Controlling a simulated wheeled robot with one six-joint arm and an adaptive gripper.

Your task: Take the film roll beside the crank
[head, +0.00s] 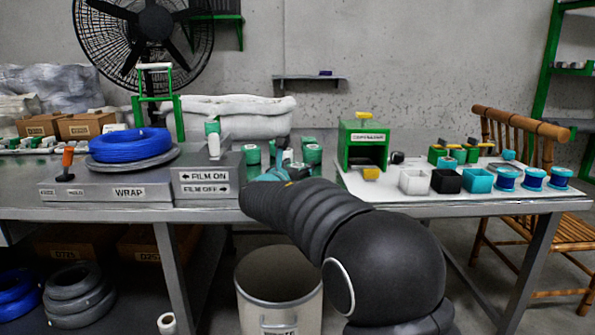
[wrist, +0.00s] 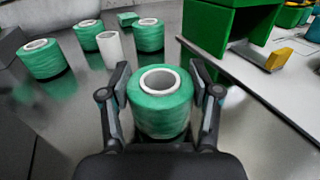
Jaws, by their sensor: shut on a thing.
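My gripper (wrist: 160,70) is shut on a green film roll (wrist: 163,103) with a white core, one finger on each side. The held roll is upright in the wrist view; whether its base touches the table I cannot tell. In the head view my arm hides most of the gripper and the held roll. Other green rolls stand beyond it in the wrist view: one at left (wrist: 43,62), one farther back (wrist: 88,36) and one behind (wrist: 149,37). An orange-handled lever (head: 68,157) stands on the wrap base at far left. I cannot make out a clear crank.
A bare white tube (wrist: 110,49) stands among the rolls. A green dispenser box (head: 363,146) stands on the white mat (head: 382,193) at right, with several small bins. The wrap base (head: 110,191) carries a blue cable coil (head: 130,146). A waste bin (head: 278,280) stands below.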

